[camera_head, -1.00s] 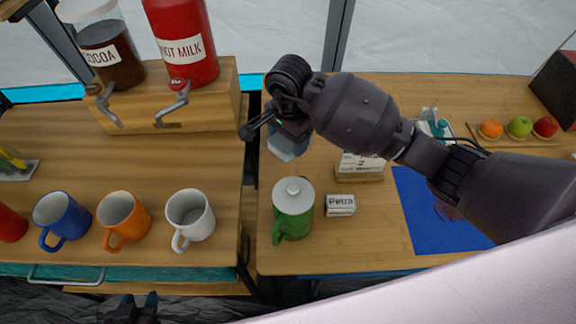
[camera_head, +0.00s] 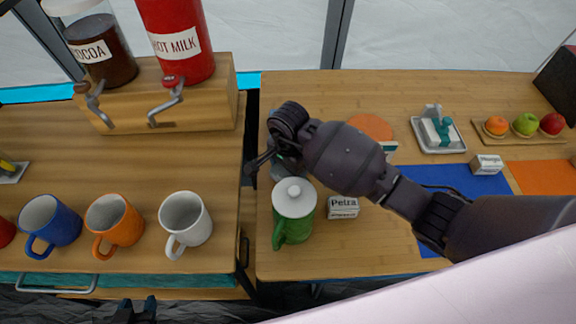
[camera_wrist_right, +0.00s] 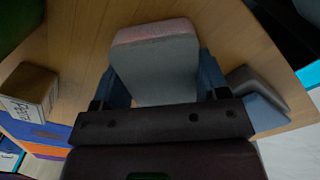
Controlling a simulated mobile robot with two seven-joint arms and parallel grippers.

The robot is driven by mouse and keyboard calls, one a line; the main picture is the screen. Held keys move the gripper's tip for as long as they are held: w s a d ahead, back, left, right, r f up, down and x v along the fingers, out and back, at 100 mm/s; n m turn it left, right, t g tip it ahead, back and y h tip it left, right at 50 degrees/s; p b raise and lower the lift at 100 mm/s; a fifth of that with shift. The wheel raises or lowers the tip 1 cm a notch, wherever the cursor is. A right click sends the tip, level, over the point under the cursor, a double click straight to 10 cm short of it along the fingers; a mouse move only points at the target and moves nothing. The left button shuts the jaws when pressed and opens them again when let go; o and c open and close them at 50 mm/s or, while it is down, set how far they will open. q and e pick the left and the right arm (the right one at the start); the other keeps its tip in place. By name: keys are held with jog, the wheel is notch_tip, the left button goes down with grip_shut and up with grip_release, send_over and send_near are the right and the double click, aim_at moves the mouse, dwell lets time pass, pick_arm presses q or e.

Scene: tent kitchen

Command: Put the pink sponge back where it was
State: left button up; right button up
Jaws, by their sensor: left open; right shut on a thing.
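My right gripper (camera_wrist_right: 158,85) is shut on the pink sponge (camera_wrist_right: 156,58). In the right wrist view the sponge's broad face looks grey, with a pink layer along its far edge, and it is between the fingers over the wooden counter. A second sponge-like block, grey and blue (camera_wrist_right: 260,98), lies beside the gripper at the right. My left gripper (camera_head: 134,312) is open and empty at the bottom edge.
A small Petra box (camera_head: 343,207) stands right of the green mug. Several mugs stand on the left counter (camera_head: 140,160), separated by a gap. A blue mat (camera_head: 455,180), white dish (camera_head: 440,148) and fruit board (camera_head: 490,140) are to the right.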

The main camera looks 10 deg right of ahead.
jog(key=shift+r, duration=0.1)
jog(key=o, duration=0.9)
notch_tip(320, 180, up, 12)
jog(key=shift+r+p, duration=0.1)
jog(key=shift+p, duration=1)
